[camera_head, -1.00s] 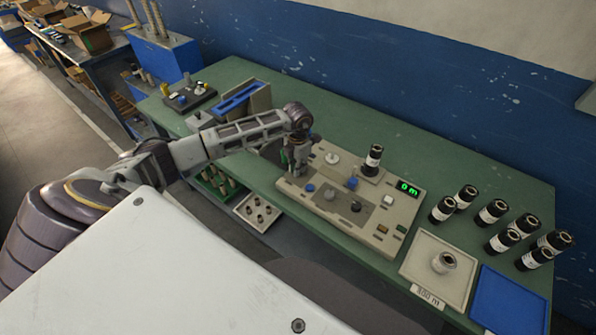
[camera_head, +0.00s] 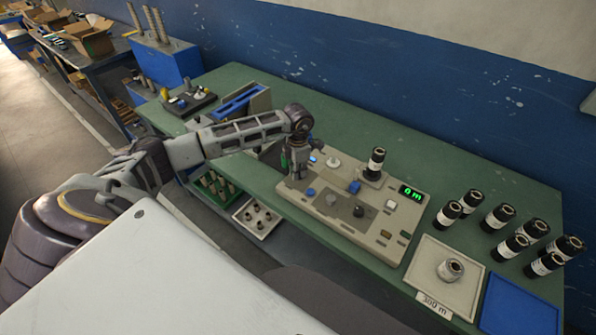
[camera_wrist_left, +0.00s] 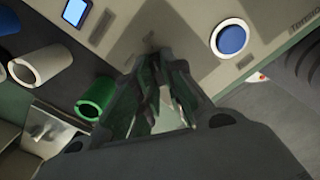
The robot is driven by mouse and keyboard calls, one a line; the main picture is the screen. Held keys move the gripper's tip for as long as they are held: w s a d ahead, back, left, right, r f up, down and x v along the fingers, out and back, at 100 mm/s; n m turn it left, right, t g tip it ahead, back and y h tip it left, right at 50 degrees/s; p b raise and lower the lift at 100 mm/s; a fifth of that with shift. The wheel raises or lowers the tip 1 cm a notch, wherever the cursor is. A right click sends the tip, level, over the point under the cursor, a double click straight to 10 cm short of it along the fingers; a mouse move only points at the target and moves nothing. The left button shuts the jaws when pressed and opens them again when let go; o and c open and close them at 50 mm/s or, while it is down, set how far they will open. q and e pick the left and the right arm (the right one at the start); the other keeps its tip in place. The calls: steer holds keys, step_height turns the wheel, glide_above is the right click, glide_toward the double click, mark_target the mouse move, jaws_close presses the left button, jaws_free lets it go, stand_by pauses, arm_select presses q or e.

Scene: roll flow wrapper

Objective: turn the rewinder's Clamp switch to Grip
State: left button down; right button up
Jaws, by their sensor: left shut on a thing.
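The rewinder (camera_head: 352,203) is a beige panel on the green bench, with knobs, buttons and a green "0 m" display. My left gripper (camera_head: 294,172) points down at the panel's left end. In the left wrist view its fingers (camera_wrist_left: 158,75) are shut on a small part at the panel, which I take to be the Clamp switch. The fingers hide most of it, and I cannot read its label or setting. A round blue button (camera_wrist_left: 232,39) and a lit blue square (camera_wrist_left: 76,15) flank the fingers. My right gripper is not in view.
Several black rolls (camera_head: 497,216) stand at the bench's right. A beige tray (camera_head: 428,254) holding one roll and a blue tray (camera_head: 515,303) lie near them. One roll (camera_head: 375,163) stands on the rewinder.

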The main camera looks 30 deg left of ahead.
arm_select(q)
steer(key=c, duration=1.5)
jaws_free()
step_height(320, 180, up, 12)
steer(key=shift+d, duration=0.1)
